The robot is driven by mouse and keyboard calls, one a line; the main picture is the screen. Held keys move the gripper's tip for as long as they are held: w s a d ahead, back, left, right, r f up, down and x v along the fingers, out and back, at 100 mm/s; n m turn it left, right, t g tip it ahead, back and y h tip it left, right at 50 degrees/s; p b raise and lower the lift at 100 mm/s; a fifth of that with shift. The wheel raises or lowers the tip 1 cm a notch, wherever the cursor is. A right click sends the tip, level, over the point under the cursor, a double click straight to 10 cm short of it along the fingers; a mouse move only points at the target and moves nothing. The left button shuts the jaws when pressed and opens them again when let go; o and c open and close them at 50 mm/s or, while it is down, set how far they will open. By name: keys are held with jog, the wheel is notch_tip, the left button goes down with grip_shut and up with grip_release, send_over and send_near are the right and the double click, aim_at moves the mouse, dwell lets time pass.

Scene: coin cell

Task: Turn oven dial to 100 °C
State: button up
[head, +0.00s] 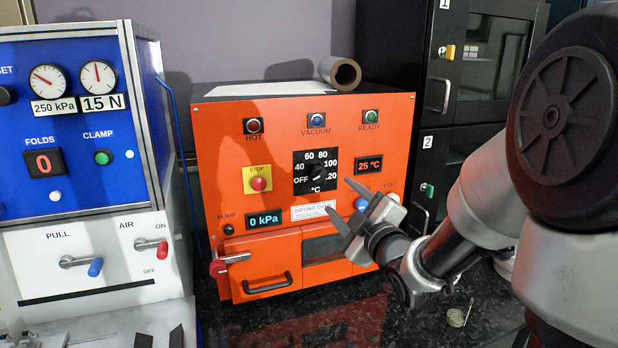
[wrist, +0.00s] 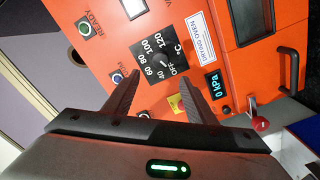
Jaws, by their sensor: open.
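The orange drying oven (head: 225,150) has a black dial plate marked OFF, 40, 60, 80, 100 and 120 °C. The dark dial knob (head: 318,173) sits at its centre; it also shows in the wrist view (wrist: 160,62). Its pointer is too small to read surely, but seems to be toward OFF. The red temperature display (head: 369,165) reads 25 °C. My gripper (head: 338,195) is open and empty, in front of the panel, just lower right of the dial in the head view. In the wrist view its fingers (wrist: 158,79) straddle the dial's line of sight, apparently apart from it.
A yellow STOP plate with a red button (head: 258,184) is left of the dial. A blue button (head: 361,204) is close to my gripper. The oven's red lever (head: 218,268) and door handle (head: 267,284) stick out below. A blue machine (head: 60,120) stands left, black lockers (head: 455,130) right.

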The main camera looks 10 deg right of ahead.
aim_at(320, 176)
jog(key=w+a, duration=0.1)
jog(key=w, duration=0.8)
jog(key=w+a, duration=0.1)
jog(key=w, duration=0.3)
jog(key=shift+w+a+p, duration=0.15)
jog(key=shift+a+p, duration=0.2)
jog(key=shift+p, duration=0.05)
jog(key=shift+c, duration=0.4)
jog(key=c, duration=1)
jog(key=shift+o, duration=0.2)
